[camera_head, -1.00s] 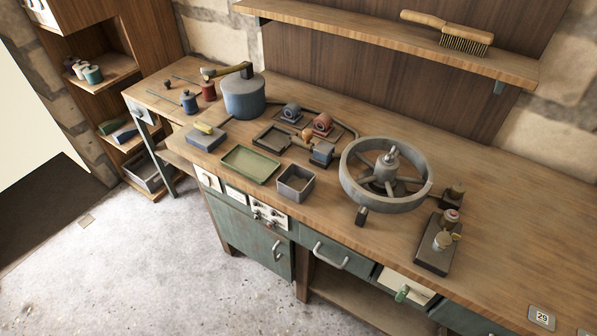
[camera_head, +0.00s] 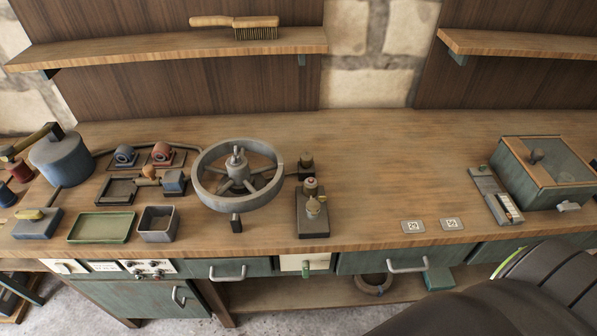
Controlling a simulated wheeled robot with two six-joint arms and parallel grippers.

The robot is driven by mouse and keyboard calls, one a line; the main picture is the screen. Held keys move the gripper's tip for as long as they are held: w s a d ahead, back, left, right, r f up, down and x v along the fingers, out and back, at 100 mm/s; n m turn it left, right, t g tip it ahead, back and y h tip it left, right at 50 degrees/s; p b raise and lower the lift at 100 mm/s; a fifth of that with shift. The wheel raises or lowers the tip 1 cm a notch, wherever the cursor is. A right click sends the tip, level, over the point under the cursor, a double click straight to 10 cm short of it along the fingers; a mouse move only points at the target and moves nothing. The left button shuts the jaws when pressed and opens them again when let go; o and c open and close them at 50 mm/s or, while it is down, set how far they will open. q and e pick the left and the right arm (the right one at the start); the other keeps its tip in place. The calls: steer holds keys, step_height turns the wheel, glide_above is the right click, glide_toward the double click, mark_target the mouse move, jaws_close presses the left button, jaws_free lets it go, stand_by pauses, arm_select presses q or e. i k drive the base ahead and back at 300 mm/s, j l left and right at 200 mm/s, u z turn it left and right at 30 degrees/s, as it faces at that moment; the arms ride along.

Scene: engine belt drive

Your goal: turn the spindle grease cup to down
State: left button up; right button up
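Neither of my grippers is in view.
Two numbered plates (camera_head: 412,226) lie near the front edge. A green tray (camera_head: 102,227) and grey bin (camera_head: 158,224) sit left. A shelf (camera_head: 150,50) with a brush hangs above.

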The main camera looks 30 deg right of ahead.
mark_target(306, 158)
steer(key=k+j+z, duration=0.1)
steer(key=z, duration=0.35)
steer(key=k+j+z, duration=0.1)
steer(key=z, duration=0.4)
steer(key=k+z, duration=0.1)
steer(key=z, duration=0.35)
steer(key=k+z, duration=0.1)
steer(key=z, duration=0.35)
